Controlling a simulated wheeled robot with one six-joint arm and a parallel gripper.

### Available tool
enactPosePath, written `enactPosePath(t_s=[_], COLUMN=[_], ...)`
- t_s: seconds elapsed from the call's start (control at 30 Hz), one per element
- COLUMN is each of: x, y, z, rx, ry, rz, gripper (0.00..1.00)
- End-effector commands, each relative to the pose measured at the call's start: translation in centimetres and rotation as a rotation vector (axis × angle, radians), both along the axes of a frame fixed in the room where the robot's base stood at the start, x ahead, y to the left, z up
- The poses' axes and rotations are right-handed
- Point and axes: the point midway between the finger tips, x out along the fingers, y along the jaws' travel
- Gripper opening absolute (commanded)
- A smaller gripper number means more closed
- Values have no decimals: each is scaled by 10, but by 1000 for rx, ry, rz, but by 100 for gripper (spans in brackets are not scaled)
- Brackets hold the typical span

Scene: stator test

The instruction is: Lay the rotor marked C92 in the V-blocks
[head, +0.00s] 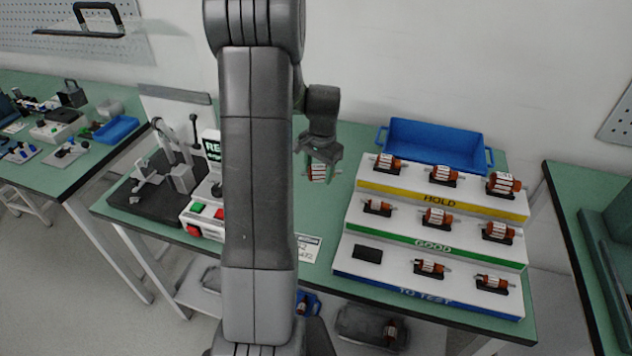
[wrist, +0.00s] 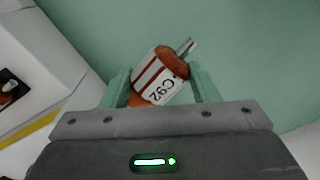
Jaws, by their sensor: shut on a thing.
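The rotor marked C92 (wrist: 162,75) is between the jaws of my gripper (wrist: 160,92), tilted in the wrist view, with its shaft pointing up and right and its label readable. In the head view my gripper (head: 319,160) is shut on this rotor (head: 318,173) and holds it above the green bench, left of the stepped rack. The test fixture with grey uprights (head: 182,178) stands on a dark base at the left of the bench. My arm hides part of the bench beside it, and I cannot make out the V-blocks clearly.
The stepped rack (head: 433,248) holds several rotors on tiers marked HOLD, GOOD and TO TEST; one TO TEST cradle (head: 368,253) is empty. A blue bin (head: 436,144) stands behind. A control box with a display (head: 207,215) sits beside the fixture. A printed card (head: 308,247) lies near the front edge.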

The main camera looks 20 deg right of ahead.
Motion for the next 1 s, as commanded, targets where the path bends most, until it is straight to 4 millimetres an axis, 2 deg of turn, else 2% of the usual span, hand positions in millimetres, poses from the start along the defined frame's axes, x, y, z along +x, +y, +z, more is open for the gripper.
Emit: enactPosePath(t_s=[0.1, 0.27, 0.5, 0.9, 0.93, 1.0], x=[0, 0, 0, 0, 0, 0], y=[0, 0, 0, 0, 0, 0], z=[-14, -24, -53, -60, -60, -60], rx=[0, -1, 0, -1, -1, -1], ry=[0, -1, 1, -2, 0, 0], rz=[0, 0, -1, -1, -1, -1], gripper=[11, 11, 11, 11, 59, 72])
